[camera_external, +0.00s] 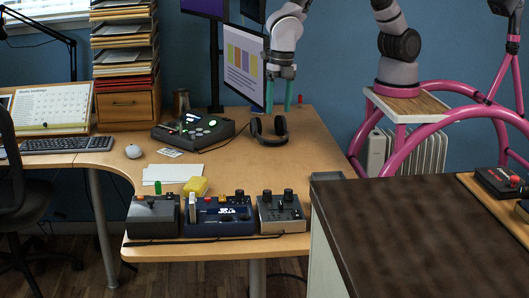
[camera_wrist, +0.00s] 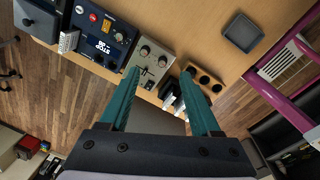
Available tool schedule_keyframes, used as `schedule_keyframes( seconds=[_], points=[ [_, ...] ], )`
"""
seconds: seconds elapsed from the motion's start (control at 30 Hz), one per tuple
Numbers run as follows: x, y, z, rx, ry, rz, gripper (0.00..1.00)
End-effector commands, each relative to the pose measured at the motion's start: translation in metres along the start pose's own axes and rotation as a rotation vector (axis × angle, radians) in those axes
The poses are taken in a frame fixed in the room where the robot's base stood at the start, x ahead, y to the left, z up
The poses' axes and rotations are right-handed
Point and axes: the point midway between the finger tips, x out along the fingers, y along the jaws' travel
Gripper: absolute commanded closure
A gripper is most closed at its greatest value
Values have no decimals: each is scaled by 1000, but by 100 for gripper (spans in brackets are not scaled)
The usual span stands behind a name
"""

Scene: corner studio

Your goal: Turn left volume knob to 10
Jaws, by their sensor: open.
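A beige box with two dark knobs stands at the table's front right in the external view; I see its left knob (camera_external: 267,194) and right knob (camera_external: 288,194). The wrist view also shows the beige box (camera_wrist: 150,66). No volume label is readable, so I cannot tell which device has the volume knob. My gripper (camera_external: 279,103) has teal fingers, open and empty, and appears high above the table. In the wrist view its fingers (camera_wrist: 159,76) point toward the beige box.
A dark-topped counter (camera_external: 420,225) is at right. A small dark tray (camera_wrist: 243,31) shows in the wrist view.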

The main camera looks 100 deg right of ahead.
Motion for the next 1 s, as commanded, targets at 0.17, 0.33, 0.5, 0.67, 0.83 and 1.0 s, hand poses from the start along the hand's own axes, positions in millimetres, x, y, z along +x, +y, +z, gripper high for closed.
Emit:
schedule_keyframes(
  seconds=[0.17, 0.33, 0.5, 0.67, 0.83, 1.0],
  points=[
    [84, 4, -48, -333, 3, -74, 36],
    [124, 1, -69, -500, 10, -105, 36],
    [141, -1, -73, -538, 12, -112, 36],
    [166, -4, -72, -536, 11, -115, 36],
    [199, -8, -72, -534, 12, -114, 36],
    [224, -10, -71, -534, 12, -112, 36]
  ],
)
